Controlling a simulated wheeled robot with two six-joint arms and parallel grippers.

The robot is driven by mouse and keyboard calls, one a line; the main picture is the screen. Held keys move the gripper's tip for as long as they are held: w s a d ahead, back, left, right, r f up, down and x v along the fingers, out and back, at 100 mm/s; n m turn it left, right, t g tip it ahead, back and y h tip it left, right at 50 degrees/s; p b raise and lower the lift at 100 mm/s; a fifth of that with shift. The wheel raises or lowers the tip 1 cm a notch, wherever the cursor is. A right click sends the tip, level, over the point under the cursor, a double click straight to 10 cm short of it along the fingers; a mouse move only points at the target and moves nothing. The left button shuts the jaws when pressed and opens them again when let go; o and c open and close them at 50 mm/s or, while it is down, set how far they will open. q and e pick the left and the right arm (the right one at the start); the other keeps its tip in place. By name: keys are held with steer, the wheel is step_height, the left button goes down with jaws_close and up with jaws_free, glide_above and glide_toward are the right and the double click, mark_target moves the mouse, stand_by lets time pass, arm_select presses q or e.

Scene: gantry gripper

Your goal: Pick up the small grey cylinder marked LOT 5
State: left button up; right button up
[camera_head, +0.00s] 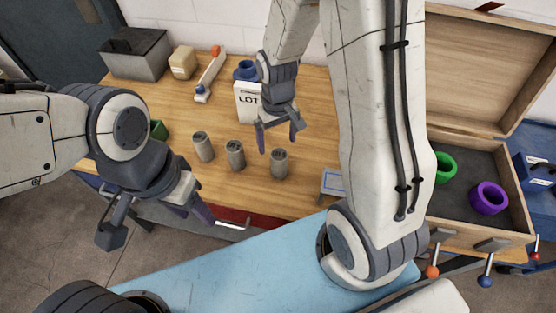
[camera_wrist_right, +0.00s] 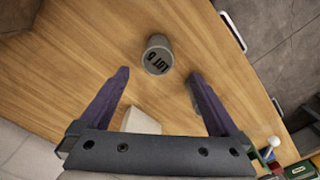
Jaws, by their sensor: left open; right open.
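The small grey cylinder marked LOT 5 (camera_wrist_right: 158,58) stands on the wooden table in the right wrist view, beyond and between my right fingertips, not touching them. In the head view several similar grey cylinders stand in a row: a left one (camera_head: 203,147), a middle one (camera_head: 235,155) and a right one (camera_head: 279,164). Their marks are too small to read there. My right gripper (camera_head: 280,142) is open and empty, just behind and above the right cylinder; its open fingers also show in the right wrist view (camera_wrist_right: 155,85). My left gripper (camera_head: 160,222) is open and empty at the table's front left.
A white LOT sign (camera_head: 248,103) and a blue object (camera_head: 246,70) stand behind the cylinders. A grey bin (camera_head: 137,55) is at the back left. An open wooden case (camera_head: 515,215) at the right holds green (camera_head: 446,167) and purple (camera_head: 489,198) rings. Table in front of the cylinders is clear.

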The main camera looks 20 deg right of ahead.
mark_target(279, 154)
steer(key=shift+s+f, duration=0.1)
steer(key=shift+f, duration=0.75)
steer(key=shift+s+d+f+p, duration=0.1)
steer(key=shift+f+p, duration=0.3)
steer(key=shift+f, duration=0.2)
steer(key=shift+d+f+p, duration=0.1)
steer(key=shift+f+p, duration=0.4)
steer(key=shift+f, duration=1.55)
jaws_close()
